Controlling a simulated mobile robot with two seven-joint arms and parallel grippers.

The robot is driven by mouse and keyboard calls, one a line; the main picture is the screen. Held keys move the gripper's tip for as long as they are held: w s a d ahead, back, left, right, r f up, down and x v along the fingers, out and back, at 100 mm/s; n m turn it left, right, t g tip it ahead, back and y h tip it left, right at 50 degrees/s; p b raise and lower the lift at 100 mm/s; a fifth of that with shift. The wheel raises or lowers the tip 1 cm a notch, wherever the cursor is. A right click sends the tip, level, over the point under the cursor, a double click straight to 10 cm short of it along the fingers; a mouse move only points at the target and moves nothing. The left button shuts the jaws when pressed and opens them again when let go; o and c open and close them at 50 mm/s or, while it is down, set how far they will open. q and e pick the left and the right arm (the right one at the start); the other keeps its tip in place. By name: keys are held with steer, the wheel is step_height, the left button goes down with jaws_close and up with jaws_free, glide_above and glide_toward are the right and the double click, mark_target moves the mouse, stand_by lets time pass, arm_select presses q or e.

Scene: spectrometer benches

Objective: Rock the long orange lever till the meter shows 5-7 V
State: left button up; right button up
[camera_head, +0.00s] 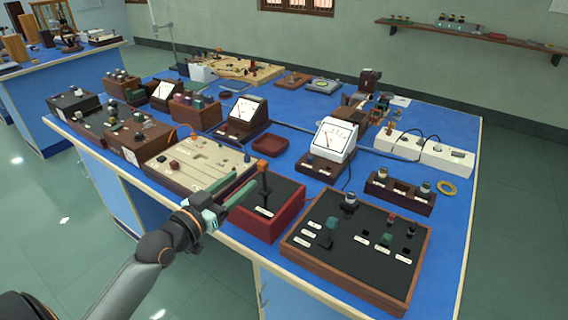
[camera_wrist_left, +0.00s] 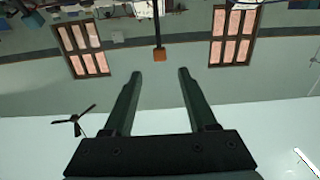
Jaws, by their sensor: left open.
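The long lever has an orange knob (camera_head: 262,165) on a dark shaft that rises from a red-sided box (camera_head: 288,222) with a black top. In the left wrist view the orange knob (camera_wrist_left: 160,55) shows just beyond the fingertips, between their lines. My left gripper (camera_head: 246,178) comes in from the lower left, close to the lever's upper part. Its two green fingers (camera_wrist_left: 159,74) are apart with nothing between them. A white meter (camera_head: 335,138) stands behind the box; its reading is too small to tell. My right gripper is out of view.
A wide black panel (camera_head: 345,255) with knobs lies right of the lever box. A beige slotted board (camera_head: 200,165) lies to the left. Another dark meter (camera_head: 245,110), a small red tray (camera_head: 270,145) and a white power strip (camera_head: 425,152) stand farther back. Blue tabletop is bare at the right.

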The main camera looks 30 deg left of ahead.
mark_target(264, 177)
arm_select(q)
steer(key=w, duration=0.8)
steer(key=w+d, duration=0.1)
steer(key=w, duration=0.3)
steer(key=shift+w+p, duration=0.2)
steer(key=shift+p, duration=0.2)
jaws_close()
stand_by(1.1)
